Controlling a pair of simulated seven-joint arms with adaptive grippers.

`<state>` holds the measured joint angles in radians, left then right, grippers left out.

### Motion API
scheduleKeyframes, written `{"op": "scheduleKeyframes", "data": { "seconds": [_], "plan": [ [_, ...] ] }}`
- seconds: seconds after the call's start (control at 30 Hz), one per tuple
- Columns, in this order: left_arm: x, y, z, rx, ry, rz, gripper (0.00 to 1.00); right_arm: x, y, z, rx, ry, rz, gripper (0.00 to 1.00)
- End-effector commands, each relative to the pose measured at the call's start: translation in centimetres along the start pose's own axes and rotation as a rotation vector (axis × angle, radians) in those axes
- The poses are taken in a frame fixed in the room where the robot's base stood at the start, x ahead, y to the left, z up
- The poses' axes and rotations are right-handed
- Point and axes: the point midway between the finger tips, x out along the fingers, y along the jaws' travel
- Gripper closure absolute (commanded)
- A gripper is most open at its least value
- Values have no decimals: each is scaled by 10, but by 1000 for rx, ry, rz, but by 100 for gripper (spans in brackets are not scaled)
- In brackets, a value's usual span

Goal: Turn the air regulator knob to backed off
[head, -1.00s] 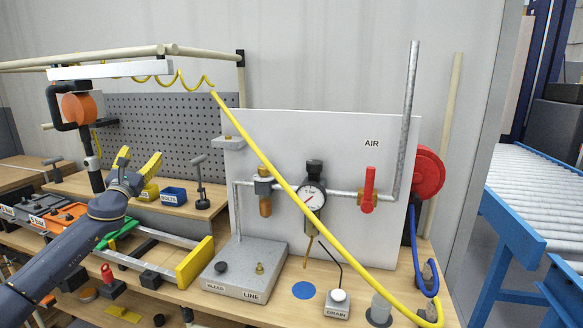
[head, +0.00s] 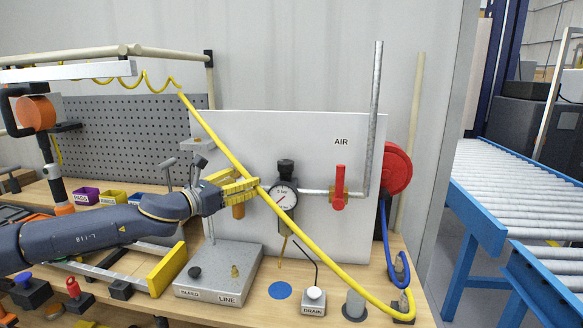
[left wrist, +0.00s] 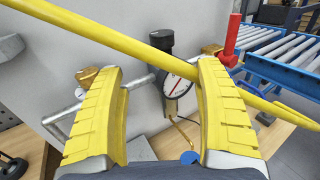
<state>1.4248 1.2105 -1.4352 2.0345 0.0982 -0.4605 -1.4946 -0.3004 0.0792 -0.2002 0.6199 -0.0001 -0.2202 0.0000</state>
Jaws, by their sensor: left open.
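The air regulator has a black knob (head: 285,167) on top and a round gauge (head: 284,196) marked bar below it, on the white panel (head: 345,225). In the left wrist view the knob (left wrist: 161,40) and the gauge (left wrist: 178,84) show between and beyond my fingers. My left gripper (head: 254,186) has yellow fingers, is open and sits just left of the regulator, apart from the knob in the picture. The yellow hose (head: 222,148) crosses in front, close to the fingertips; I cannot tell whether they touch. My right gripper is not in view.
A red-handled valve (head: 340,188) is right of the regulator, before a grey upright pipe (head: 373,120). A red hose reel (head: 397,171) is at the panel's right edge. A grey bleed block (head: 218,270) and a drain button (head: 314,294) stand below.

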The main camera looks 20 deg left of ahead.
Motion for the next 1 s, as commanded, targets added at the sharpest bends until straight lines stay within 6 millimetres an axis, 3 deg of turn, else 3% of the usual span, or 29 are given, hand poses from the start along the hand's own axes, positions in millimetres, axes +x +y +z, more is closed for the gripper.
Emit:
{"op": "scheduleKeyframes", "data": {
  "seconds": [0.27,1.0],
  "plan": [
    [20,-4,-3,-8,10,-7,29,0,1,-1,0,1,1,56],
    [146,-5,-4,-6,9,-5,29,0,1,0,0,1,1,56]
  ]
}}
